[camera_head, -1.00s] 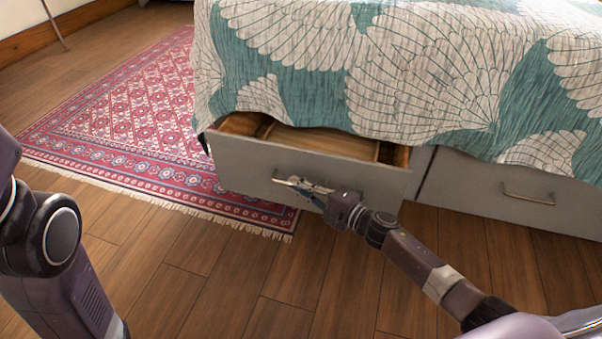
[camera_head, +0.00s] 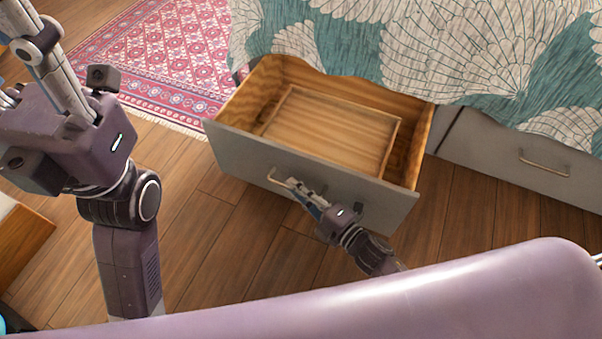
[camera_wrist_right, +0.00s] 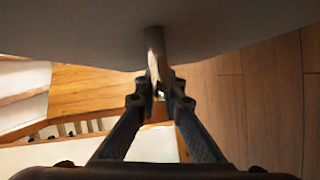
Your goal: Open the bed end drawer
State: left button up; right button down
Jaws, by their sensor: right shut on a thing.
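The bed end drawer (camera_head: 235,152) has a grey front and a bare wooden inside, and it stands well out from under the bed at the left. A wooden panel or tray-like base (camera_head: 325,128) shows inside it, with nothing lying on it. My right gripper (camera_head: 293,184) is shut on the drawer's metal handle (camera_head: 276,178). In the right wrist view the two fingers (camera_wrist_right: 159,90) close around the handle bar (camera_wrist_right: 154,45) below the grey front. My left arm is at the left of the head view, away from the drawer; its fingertips are not clearly seen.
The bed's teal and cream quilt (camera_head: 450,50) hangs over the drawer's back edge. A second grey drawer (camera_head: 490,150) with its own handle is shut at the right. A red patterned rug (camera_head: 160,60) lies at the left. The wooden floor (camera_head: 240,245) before the drawer is clear.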

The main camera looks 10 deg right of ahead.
jog(key=shift+s+a, duration=0.15)
jog(key=shift+s, duration=0.15)
jog(key=c, duration=2)
grip_release()
jog(key=shift+c, duration=0.2)
jog(key=f+v, duration=0.1)
jog(key=v, duration=1.1)
jog(key=shift+r, duration=0.4)
jog(key=shift+a, duration=0.1)
